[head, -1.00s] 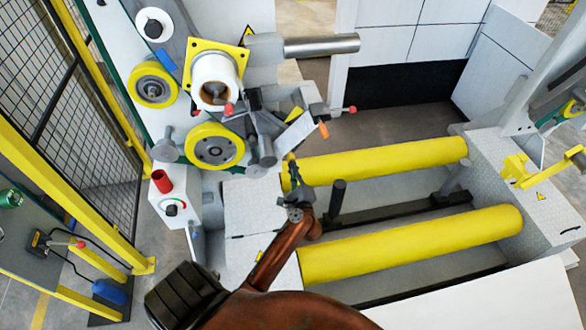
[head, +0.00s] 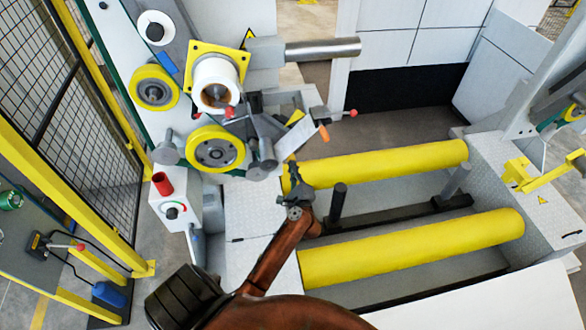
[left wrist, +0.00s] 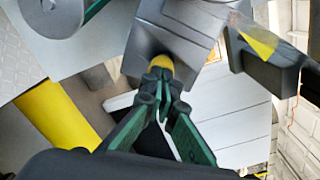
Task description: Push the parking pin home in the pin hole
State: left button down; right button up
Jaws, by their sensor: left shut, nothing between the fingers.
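A small rounded yellow end (left wrist: 161,62), which looks like the parking pin's head, sits against a dark grey block (left wrist: 178,32) in the left wrist view. My left gripper (left wrist: 160,76) is shut and empty, its fingertips right at the yellow end; I cannot tell touching from just apart. The pin hole and any pin shaft are hidden. In the head view my left gripper (head: 291,165) is beside the machine's lower grey arms, near the left end of the far yellow roller. The pin cannot be made out there. My right gripper is not in view.
Two yellow rollers (head: 400,163) (head: 410,248) lie across the bed to the right, with a black post (head: 338,200) between them. A red-knobbed lever (head: 350,113) and yellow-rimmed wheel (head: 215,150) are close to the gripper. A mesh fence (head: 95,150) stands left.

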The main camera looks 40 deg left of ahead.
pick_arm(q)
jog(key=shift+x, duration=1.2)
notch_tip(320, 180, up, 10)
jog(key=s+d, duration=0.1)
jog(key=d, duration=0.1)
jog(key=shift+s, duration=0.4)
dwell(0.5)
jog(key=shift+d, duration=0.15)
